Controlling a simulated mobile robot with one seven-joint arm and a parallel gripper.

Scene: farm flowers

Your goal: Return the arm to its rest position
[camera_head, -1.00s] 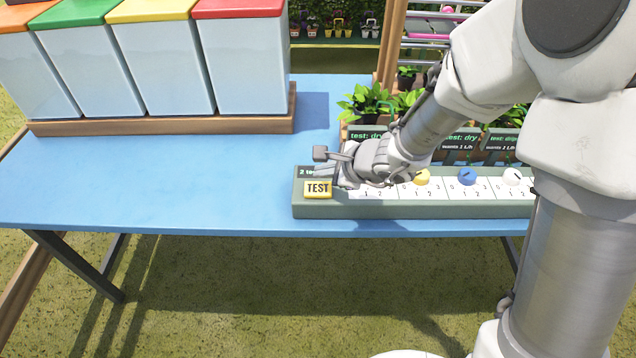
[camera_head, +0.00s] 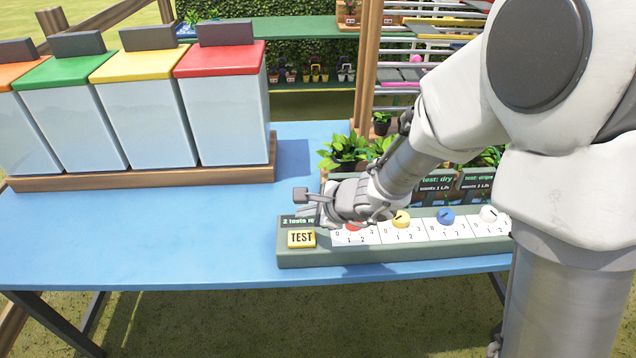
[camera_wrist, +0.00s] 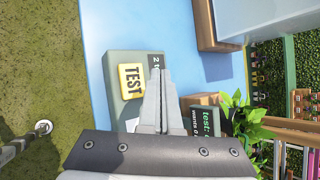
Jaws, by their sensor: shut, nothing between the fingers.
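My gripper (camera_head: 308,207) is just above the left end of the green control panel (camera_head: 400,248) on the blue table. It is shut and empty. In the wrist view its two fingers (camera_wrist: 158,75) lie together, beside the yellow TEST button (camera_wrist: 132,80). In the head view the TEST button (camera_head: 301,238) sits just below the fingertips. The panel carries a red knob (camera_head: 354,227), partly covered by my gripper, a yellow knob (camera_head: 401,218), a blue knob (camera_head: 446,216) and a white knob (camera_head: 488,213) over number scales.
Potted plants with dark "test" signs (camera_head: 437,182) stand behind the panel, close to my arm. Bins with orange, green, yellow and red lids (camera_head: 220,58) stand on a wooden base at the back left. The table (camera_head: 150,235) is clear in front of them. A wooden post (camera_head: 368,70) rises behind.

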